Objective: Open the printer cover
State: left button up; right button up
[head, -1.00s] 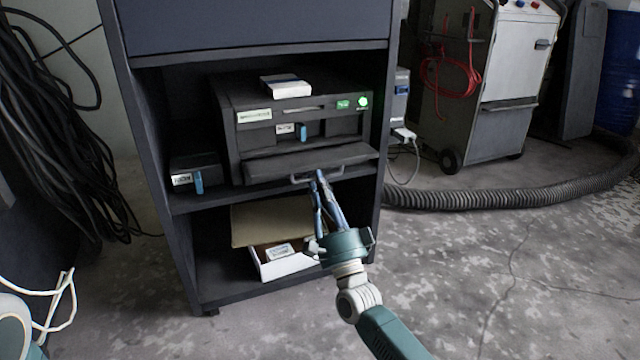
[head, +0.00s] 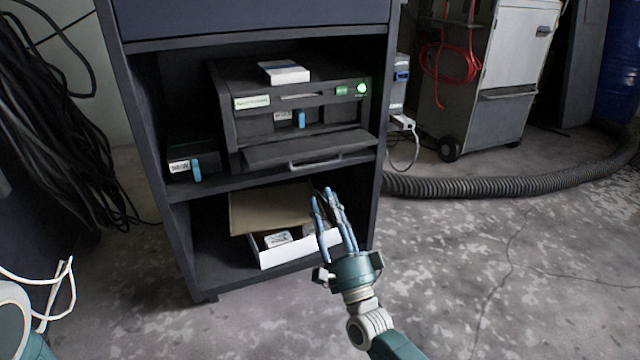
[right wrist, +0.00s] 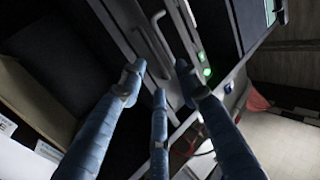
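The dark printer (head: 225,100) sits on the middle shelf of a cabinet, with a small green light at its right. Its front cover (head: 270,154) is folded down and sticks out toward me, with a bar handle (head: 315,163) on its front edge. My right gripper (head: 328,196) is below the handle, apart from it, and its blue fingers are spread and empty. In the right wrist view, the handle (right wrist: 163,35) shows beyond the spread fingers (right wrist: 155,80). My left gripper is out of view; only a part of my left arm shows at the lower left.
A white box (head: 286,72) lies on top of the printer. A dark unit (head: 183,163) stands left of it. An open carton (head: 290,258) is on the lower shelf, behind my right fingers.

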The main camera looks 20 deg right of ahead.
jog(key=v, duration=0.4)
jog(key=shift+s, duration=0.1)
dwell(0.3)
